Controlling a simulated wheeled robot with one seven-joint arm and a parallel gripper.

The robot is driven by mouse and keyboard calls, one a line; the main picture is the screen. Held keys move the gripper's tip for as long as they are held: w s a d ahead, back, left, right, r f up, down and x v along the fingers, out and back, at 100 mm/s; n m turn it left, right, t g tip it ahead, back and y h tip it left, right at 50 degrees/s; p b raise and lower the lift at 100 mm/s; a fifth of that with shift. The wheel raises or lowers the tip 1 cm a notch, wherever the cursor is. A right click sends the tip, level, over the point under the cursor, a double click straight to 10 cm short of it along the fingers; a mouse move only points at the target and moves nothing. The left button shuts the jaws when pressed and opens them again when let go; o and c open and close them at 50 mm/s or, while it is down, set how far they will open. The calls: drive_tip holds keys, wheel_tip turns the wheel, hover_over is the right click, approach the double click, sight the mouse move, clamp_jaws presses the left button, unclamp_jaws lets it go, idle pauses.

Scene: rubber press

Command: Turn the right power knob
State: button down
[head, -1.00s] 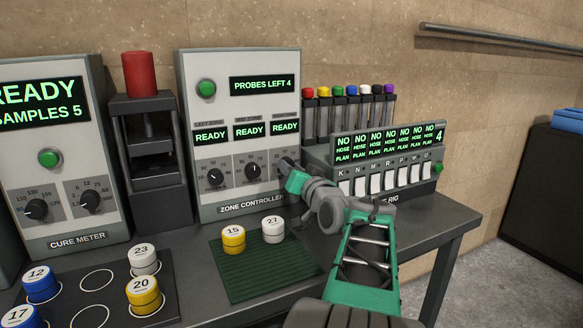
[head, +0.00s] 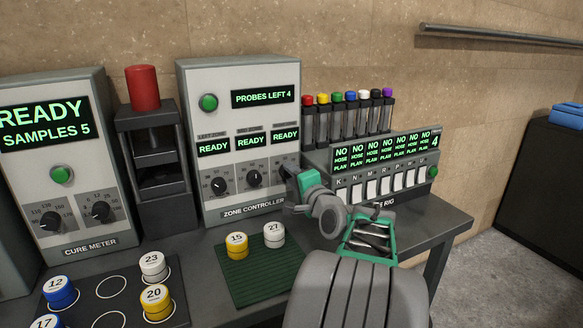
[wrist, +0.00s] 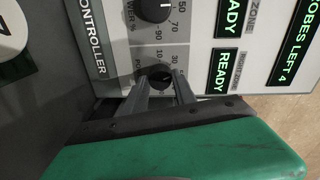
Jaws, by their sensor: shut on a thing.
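The zone controller (head: 237,82) is a grey panel with three dark power knobs. Its left knob (head: 218,186) and middle knob (head: 254,178) show in the head view. The right knob is hidden there behind my gripper (head: 297,181). In the wrist view, turned sideways, the right knob (wrist: 157,76) shows beside the right zone READY display (wrist: 228,72). My gripper's two grey fingers (wrist: 163,92) reach to the panel on either side of this knob and are shut on it. The pointer of the right knob cannot be made out.
The hose rig (head: 385,163) with white switches stands close to the right of my gripper. A yellow pot (head: 237,247) and a white pot (head: 274,236) stand on the green mat (head: 262,280) below. The cure meter (head: 60,165) is at the left.

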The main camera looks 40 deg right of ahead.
drive_tip(key=shift+d+r+m+y+p, duration=0.1)
drive_tip(key=shift+m+y+p, duration=0.3)
drive_tip(key=shift+m+p, duration=5.5)
drive_tip(key=shift+n+p, duration=0.3)
drive_tip(key=shift+p, duration=0.1)
drive_tip(key=c, duration=1)
unclamp_jaws()
drive_tip(key=b+v, duration=0.1)
drive_tip(key=v, duration=0.6)
drive_tip(key=shift+s, duration=0.4)
